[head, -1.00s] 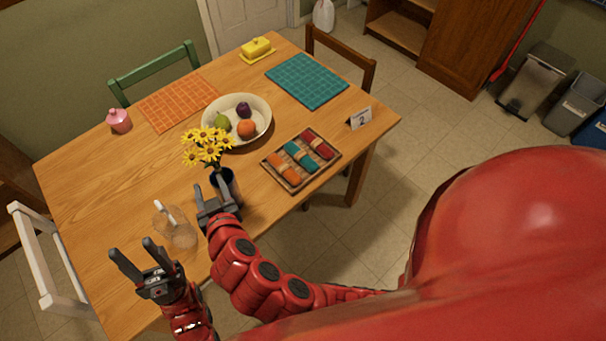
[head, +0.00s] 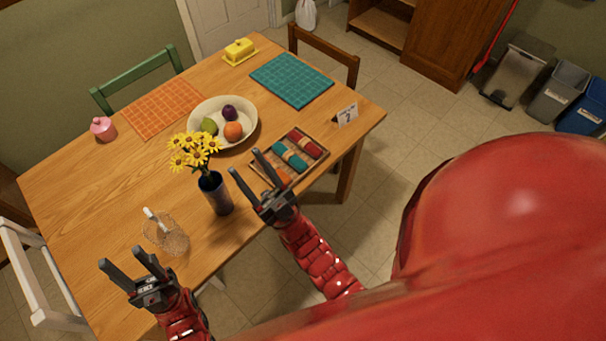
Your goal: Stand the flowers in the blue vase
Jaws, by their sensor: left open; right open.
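The yellow flowers (head: 194,150) stand in the dark blue vase (head: 216,194), their heads leaning out over its left side. The vase is upright on the wooden table near its front edge. My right gripper (head: 248,162) is open and empty, to the right of the vase and apart from it, in front of the napkin tray. My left gripper (head: 121,256) is open and empty at the table's front left, left of and below the glass pitcher.
A clear glass pitcher (head: 172,239) stands left of the vase. Behind are a fruit bowl (head: 249,109), a tray of rolled napkins (head: 322,156), a number card (head: 347,115), orange (head: 160,107) and teal (head: 291,80) placemats, a pink pot (head: 103,129) and a yellow butter dish (head: 240,51).

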